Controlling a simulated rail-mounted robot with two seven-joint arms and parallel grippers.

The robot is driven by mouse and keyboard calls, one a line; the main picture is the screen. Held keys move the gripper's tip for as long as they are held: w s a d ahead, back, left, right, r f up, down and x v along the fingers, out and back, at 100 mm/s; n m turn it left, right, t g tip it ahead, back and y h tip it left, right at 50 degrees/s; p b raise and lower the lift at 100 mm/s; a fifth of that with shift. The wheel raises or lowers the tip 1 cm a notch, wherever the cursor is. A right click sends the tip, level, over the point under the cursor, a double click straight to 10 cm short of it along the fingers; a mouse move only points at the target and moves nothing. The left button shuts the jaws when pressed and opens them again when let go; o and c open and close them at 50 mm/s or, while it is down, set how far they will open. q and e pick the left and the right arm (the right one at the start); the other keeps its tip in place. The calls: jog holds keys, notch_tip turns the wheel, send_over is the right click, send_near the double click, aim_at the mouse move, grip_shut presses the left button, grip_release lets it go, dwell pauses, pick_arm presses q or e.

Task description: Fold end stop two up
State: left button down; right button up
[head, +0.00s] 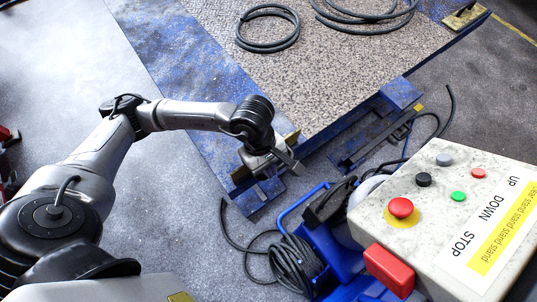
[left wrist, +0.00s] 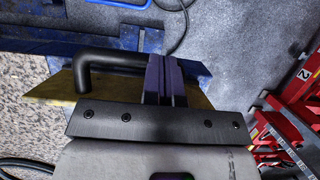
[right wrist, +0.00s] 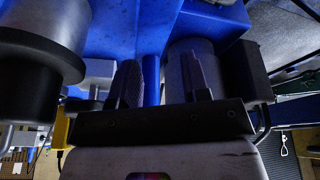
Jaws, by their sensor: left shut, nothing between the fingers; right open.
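A yellow end stop (head: 292,138) is at the near corner of the blue platform, partly hidden behind my left gripper (head: 292,164). In the left wrist view this yellow plate (left wrist: 45,90) has a black bent handle (left wrist: 112,60) over it. My left gripper (left wrist: 166,78) is shut and empty, right beside the handle's end; I cannot tell if they touch. Another yellow end stop (head: 465,17) is at the platform's far right corner. No mark shows which is number two. My right gripper (right wrist: 162,80) is open and empty among blue parts, outside the head view.
The control box (head: 440,215) with red, green, black and grey buttons stands at the lower right. Coiled cable (head: 295,265) and blue jack parts (head: 335,240) lie left of it. Black hoses (head: 268,28) lie on the platform's textured deck (head: 315,75). Red stands (left wrist: 285,130) are on the floor.

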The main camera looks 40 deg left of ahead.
pick_arm(q)
notch_tip(320, 180, up, 10)
jog(key=d+p, duration=0.2)
jog(key=p, duration=0.3)
jog(key=shift+s+d+f+p, duration=0.2)
jog(key=shift+s+d+p, duration=0.1)
jog(key=shift+d+p, duration=0.1)
pick_arm(e)
jog(key=r, duration=0.3)
jog(key=d+r, duration=0.1)
jog(key=r, duration=0.1)
jog(key=shift+s+r, duration=0.2)
jog(key=shift+r, duration=0.15)
